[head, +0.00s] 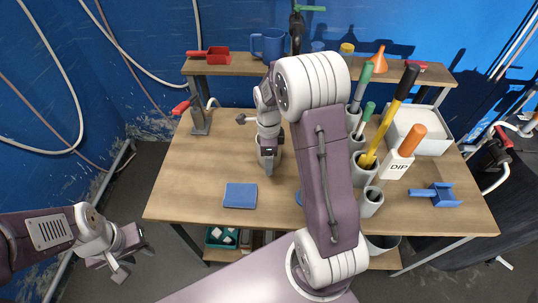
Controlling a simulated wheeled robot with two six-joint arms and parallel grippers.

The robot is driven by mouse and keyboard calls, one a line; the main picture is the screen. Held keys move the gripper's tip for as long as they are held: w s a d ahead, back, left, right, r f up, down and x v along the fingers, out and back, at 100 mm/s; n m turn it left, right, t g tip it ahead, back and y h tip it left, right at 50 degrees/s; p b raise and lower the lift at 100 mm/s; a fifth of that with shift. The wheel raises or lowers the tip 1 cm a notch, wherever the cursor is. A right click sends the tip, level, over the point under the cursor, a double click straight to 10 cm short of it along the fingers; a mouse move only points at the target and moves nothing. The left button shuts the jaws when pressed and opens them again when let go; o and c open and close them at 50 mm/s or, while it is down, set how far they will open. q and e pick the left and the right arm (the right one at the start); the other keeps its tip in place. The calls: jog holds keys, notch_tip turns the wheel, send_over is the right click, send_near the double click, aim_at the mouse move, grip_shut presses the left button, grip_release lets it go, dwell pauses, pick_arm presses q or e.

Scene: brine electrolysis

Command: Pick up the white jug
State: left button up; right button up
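A pale, whitish vessel (278,158), which looks like the white jug, stands on the wooden table (215,150) left of its middle. It is mostly hidden by my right gripper (268,164), which points down at it. I cannot tell whether the fingers are closed on its wall or only beside it. My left gripper (131,261) hangs off the table's front left, low over the floor, with its fingers apart and nothing between them.
Grey pots (371,201) with coloured-handled tools stand right of my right arm. Behind them is a white bin (432,138). A blue sponge (240,195) lies in front of the vessel. A raised shelf (230,68) with a blue jug (268,44) and red scoop (208,52) runs along the back.

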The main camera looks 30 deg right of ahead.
jog(key=shift+f, duration=0.85)
jog(key=shift+r, duration=0.1)
grip_shut()
jog(key=shift+r, duration=0.1)
